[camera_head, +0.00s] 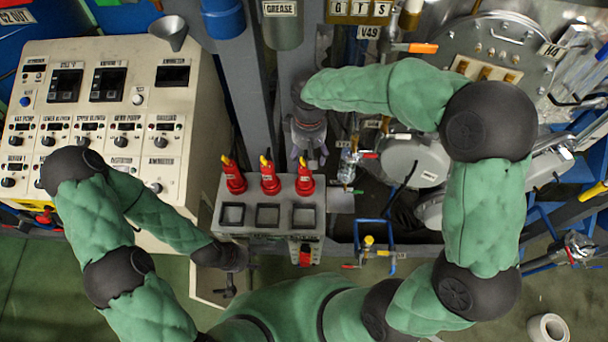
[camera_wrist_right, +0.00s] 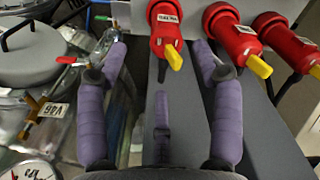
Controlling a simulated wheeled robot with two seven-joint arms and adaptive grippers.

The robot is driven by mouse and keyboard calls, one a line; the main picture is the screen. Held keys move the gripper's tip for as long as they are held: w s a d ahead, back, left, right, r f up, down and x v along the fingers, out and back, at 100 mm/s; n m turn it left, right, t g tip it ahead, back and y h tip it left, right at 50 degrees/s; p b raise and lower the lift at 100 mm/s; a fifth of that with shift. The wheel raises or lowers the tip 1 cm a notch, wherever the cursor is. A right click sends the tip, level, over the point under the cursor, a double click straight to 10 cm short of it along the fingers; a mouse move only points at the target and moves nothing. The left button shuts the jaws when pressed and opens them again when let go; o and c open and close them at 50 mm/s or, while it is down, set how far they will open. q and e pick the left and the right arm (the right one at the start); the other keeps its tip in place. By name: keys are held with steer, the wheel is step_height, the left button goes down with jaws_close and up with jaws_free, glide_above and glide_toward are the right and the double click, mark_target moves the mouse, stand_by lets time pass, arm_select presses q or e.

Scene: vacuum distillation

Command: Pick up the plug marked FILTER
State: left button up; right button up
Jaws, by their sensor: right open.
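Three red plugs with yellow tops stand in a row on a grey socket box: a left one (camera_head: 235,177), a middle one (camera_head: 269,178) and a right one (camera_head: 305,181). Their labels are too small to read in the head view. My right gripper (camera_head: 309,158) is open and empty, just behind the right plug. In the right wrist view, that plug (camera_wrist_right: 167,28) shows beyond and between the two purple fingers, with a white label I cannot read surely. The other two plugs (camera_wrist_right: 232,38) (camera_wrist_right: 288,40) are outside the fingers. My left gripper (camera_head: 229,286) hangs low at the left; its jaws are unclear.
The grey box (camera_head: 226,248) has square empty sockets in front of the plugs. A control panel (camera_head: 105,120) stands at the left. A glass valve piece with a red handle (camera_head: 348,165) is close right of my right gripper. A blue frame (camera_head: 375,240) stands in front right.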

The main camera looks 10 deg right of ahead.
mark_target(305, 164)
steer(key=shift+w+a+f, duration=0.2)
steer(key=shift+f, duration=0.4)
steer(key=shift+w+a+f, duration=0.15)
steer(key=shift+w+f, duration=0.05)
steer(key=shift+f, duration=0.35)
steer(key=shift+s+f+p, duration=0.15)
steer(key=shift+f+p, duration=0.15)
steer(key=shift+f, duration=0.05)
steer(key=f, duration=0.2)
steer(key=f+p, duration=0.1)
steer(key=shift+s+d+f, duration=0.1)
steer(key=shift+s+f, duration=0.05)
steer(key=shift+s, duration=0.15)
steer(key=shift+w+f, duration=0.2)
steer(key=shift+f, duration=0.25)
arm_select(q)
steer(key=shift+w+a+r, duration=0.15)
steer(key=shift+w+r, duration=0.1)
steer(key=shift+r, duration=0.6)
arm_select(e)
steer(key=shift+s, duration=0.1)
steer(key=c, duration=0.4)
jaws_close()
